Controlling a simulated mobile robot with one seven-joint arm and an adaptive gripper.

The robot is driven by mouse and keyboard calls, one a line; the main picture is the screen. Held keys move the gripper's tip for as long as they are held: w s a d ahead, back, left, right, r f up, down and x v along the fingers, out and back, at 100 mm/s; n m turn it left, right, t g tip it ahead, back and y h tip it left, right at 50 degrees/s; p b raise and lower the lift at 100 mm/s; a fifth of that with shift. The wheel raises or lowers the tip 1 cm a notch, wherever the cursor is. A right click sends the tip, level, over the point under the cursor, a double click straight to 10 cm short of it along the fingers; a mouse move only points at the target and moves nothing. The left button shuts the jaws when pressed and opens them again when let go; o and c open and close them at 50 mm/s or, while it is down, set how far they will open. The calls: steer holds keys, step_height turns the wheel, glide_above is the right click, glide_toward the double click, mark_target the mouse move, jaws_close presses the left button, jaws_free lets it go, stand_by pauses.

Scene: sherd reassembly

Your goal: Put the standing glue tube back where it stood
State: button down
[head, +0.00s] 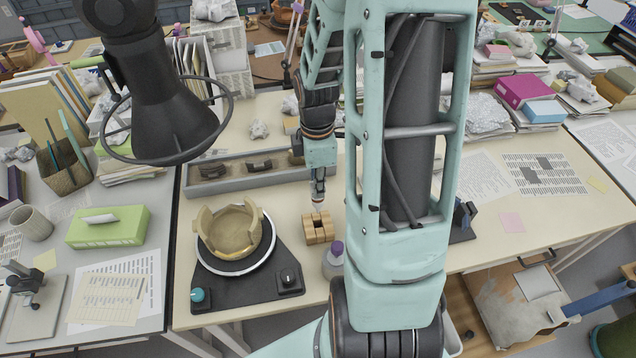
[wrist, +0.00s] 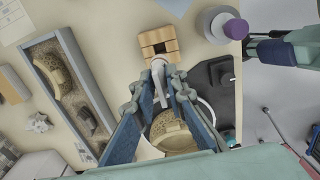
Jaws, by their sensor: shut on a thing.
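My gripper (wrist: 163,82) is shut on the white glue tube (wrist: 158,66), which shows between the fingertips in the wrist view. The tube's far end points toward the wooden block (wrist: 158,42), which has dark openings in it. In the head view my gripper (head: 318,190) points down, just behind and above the wooden block (head: 318,228). The tube is too small there to make out clearly. I cannot tell whether the tube touches the block.
A turntable (head: 213,270) with a partly rebuilt tan bowl (head: 230,232) stands left of the block. A purple-capped bottle (head: 334,262) stands close at its right front. A grey tray (head: 228,188) with sherds lies behind. Bare table lies between tray and block.

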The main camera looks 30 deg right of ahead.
mark_target(318, 207)
steer(key=shift+f+b, duration=3.35)
steer(key=shift+f, duration=1.5)
steer(key=c, duration=1.8)
jaws_free()
steer(key=shift+c, duration=0.2)
steer(key=shift+r, duration=0.1)
step_height(318, 207, up, 12)
steer(key=shift+f, duration=0.1)
